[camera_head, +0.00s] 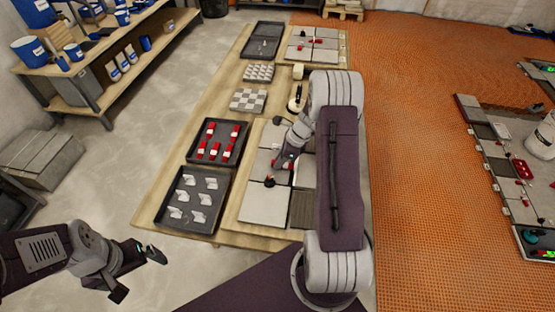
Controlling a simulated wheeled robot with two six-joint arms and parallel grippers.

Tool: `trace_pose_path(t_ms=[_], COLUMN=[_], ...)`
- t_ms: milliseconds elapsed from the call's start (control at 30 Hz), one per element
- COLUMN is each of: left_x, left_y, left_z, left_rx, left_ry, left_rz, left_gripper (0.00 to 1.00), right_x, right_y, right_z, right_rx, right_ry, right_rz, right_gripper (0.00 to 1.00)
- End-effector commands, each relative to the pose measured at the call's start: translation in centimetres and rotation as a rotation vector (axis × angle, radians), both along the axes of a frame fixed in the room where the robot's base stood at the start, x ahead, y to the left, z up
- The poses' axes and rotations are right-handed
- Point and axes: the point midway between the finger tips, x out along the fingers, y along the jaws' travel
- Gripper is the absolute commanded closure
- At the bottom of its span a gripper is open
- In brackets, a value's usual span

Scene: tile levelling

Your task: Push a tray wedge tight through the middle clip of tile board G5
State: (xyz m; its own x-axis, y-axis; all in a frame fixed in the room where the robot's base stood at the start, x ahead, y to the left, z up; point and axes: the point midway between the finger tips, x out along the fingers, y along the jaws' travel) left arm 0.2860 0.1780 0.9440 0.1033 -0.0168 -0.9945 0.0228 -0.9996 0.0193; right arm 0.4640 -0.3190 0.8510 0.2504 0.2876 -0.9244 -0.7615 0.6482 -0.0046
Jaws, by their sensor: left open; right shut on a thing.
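A tile board (262,207) with large pale tiles and a dark tile lies on the wooden table, partly hidden by my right arm. No board label is readable. My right gripper (287,162) is over the board, shut on a small red wedge (285,165). Whether the wedge touches a clip is too small to tell. A dark clip or cap (269,182) shows at a tile joint just left and in front of it. A dark tray (208,155) holds several red wedges (215,146). My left gripper (137,275) is open and empty, off the table at lower left.
A dark tray (161,213) of white clips stands at the near left of the table. Sample boards (248,101) and another tiled board (313,45) lie further back. A shelf bench (95,68) with blue buckets stands left. Orange matting (420,130) covers the floor right.

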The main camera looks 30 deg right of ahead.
Motion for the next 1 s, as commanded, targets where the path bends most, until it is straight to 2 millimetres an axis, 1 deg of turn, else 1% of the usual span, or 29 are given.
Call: trace_pose_path(t_ms=[300, 1000], left_x=[0.0, 0.0], left_y=[0.0, 0.0], left_z=[0.1, 0.1], left_rx=[0.0, 0.0], left_ry=[0.0, 0.0], left_rz=[0.0, 0.0], left_gripper=[0.0, 0.0], right_x=[-0.7, -1.1], right_y=[-0.8, -1.3], right_z=[0.0, 0.0], right_rx=[0.0, 0.0], right_ry=[0.0, 0.0], right_rz=[0.0, 0.0], right_gripper=[1.0, 1.0])
